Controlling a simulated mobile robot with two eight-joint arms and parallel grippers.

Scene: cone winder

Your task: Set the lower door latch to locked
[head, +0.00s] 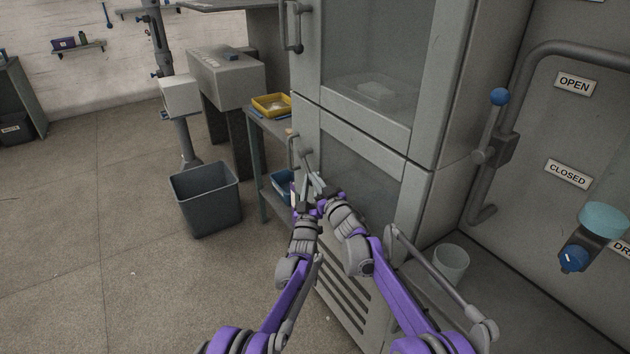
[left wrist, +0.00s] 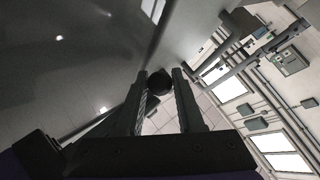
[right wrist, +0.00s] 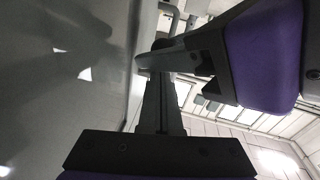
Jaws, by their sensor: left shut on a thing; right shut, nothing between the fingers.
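The lower door (head: 350,175) of the grey cabinet is closed, with its vertical handle (head: 292,150) on the left edge. A small grey latch part (head: 307,154) shows beside that handle; its locked or unlocked position cannot be told. My left gripper (head: 302,190) is at the door's left side. In the left wrist view its fingers (left wrist: 158,92) are closed around a dark round knob (left wrist: 158,80), seemingly the latch's. My right gripper (head: 314,180) is shut and empty close beside the left one. Its fingers also show together in the right wrist view (right wrist: 158,100). The grippers partly hide the latch area.
The upper door (head: 365,60) is closed above. A side table with a yellow tray (head: 271,105) and a blue bin (head: 283,182) stands left of the cabinet. A grey waste bin (head: 206,197) is on the floor. Floor further left is clear.

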